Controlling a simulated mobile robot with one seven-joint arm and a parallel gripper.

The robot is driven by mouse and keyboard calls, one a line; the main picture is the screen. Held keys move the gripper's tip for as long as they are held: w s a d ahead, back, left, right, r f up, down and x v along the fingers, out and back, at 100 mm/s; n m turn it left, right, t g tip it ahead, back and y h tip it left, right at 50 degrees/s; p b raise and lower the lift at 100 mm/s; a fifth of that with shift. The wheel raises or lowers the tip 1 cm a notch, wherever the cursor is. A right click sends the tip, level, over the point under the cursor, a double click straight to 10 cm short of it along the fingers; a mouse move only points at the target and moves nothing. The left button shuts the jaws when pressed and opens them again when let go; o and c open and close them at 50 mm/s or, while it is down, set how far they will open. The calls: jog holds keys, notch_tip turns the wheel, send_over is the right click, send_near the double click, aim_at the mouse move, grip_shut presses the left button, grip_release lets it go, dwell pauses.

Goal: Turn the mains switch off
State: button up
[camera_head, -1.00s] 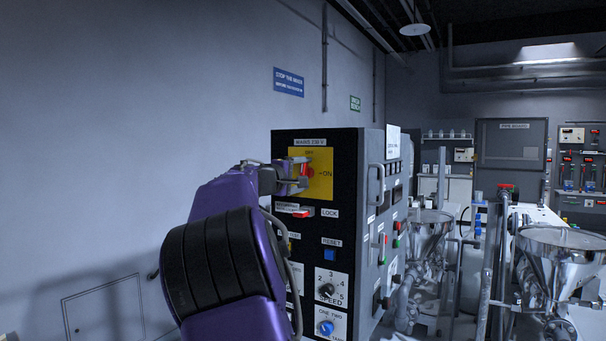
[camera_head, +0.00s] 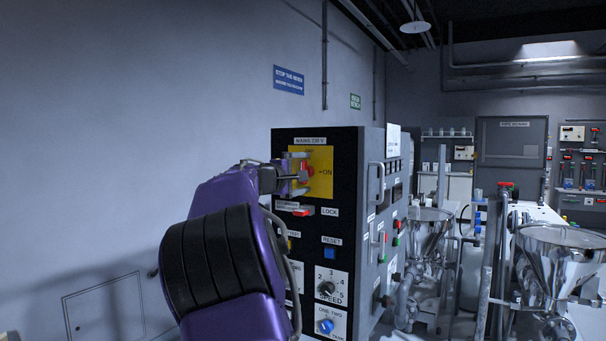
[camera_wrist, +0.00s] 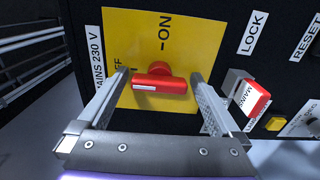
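The mains switch is a red rotary handle (camera_wrist: 160,84) on a yellow plate (camera_wrist: 178,40) marked ON and OFF. The plate sits at the top of a black cabinet front, under the label MAINS 230 V; it also shows in the head view (camera_head: 321,184). In the wrist view my gripper (camera_wrist: 160,88) is open, with one finger on each side of the red handle. I see gaps between the fingers and the handle's ends. In the head view my gripper (camera_head: 302,172) is at the plate and partly covers the handle.
Below the switch are a red-tipped lock lever (camera_head: 302,212), a blue reset button (camera_head: 329,253), a speed knob (camera_head: 326,288) and a blue knob (camera_head: 325,326). A handle (camera_head: 376,185) stands out from the cabinet's side. Steel hoppers (camera_head: 562,252) stand to the right.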

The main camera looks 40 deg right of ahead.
jog(key=shift+a, duration=0.1)
jog(key=b+v, duration=0.3)
jog(key=v, duration=1.4)
jog(key=shift+s+a, duration=0.1)
jog(key=shift+s, duration=0.05)
